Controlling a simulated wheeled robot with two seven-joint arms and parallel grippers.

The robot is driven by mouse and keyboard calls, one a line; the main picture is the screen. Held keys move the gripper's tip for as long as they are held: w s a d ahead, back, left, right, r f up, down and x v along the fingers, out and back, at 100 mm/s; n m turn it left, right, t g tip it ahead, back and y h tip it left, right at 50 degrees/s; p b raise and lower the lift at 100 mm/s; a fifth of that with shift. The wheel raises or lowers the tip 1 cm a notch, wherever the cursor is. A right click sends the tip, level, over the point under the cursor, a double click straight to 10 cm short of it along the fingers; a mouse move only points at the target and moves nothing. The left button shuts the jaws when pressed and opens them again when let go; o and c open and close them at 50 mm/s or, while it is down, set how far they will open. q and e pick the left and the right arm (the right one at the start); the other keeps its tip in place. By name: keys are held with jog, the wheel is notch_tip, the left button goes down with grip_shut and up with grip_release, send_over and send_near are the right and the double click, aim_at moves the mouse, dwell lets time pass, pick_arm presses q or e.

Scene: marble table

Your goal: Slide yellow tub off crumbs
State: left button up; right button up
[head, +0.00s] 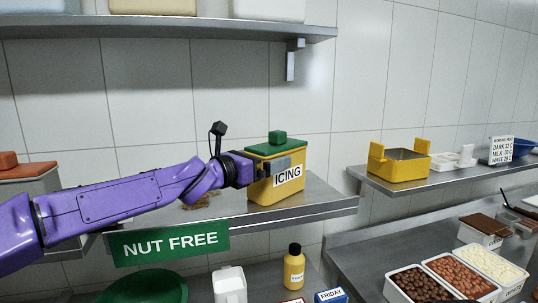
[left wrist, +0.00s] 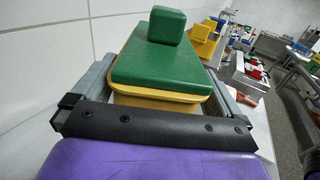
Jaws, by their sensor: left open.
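The yellow tub (head: 272,188) with a green lid and an "ICING" label stands upright on a metal shelf (head: 319,198). Brown crumbs (head: 203,200) lie on the shelf to its left, partly behind my purple arm. My left gripper (head: 262,165) is open at the tub's upper part, with a finger across its front. In the left wrist view the tub's yellow rim and green lid (left wrist: 157,62) sit between the two grey fingers. I cannot tell whether the fingers touch it. Whether crumbs lie under the tub is hidden. My right gripper is not in view.
A green "NUT FREE" sign (head: 170,243) hangs on the shelf's front edge. The shelf right of the tub is bare up to its end. Below stand a yellow bottle (head: 294,268) and a white jug (head: 229,285). A yellow caddy (head: 399,163) stands on another shelf at right.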

pick_arm(q)
jog(key=shift+x, duration=1.05)
jog(key=shift+a, duration=0.15)
jog(key=shift+c, duration=0.3)
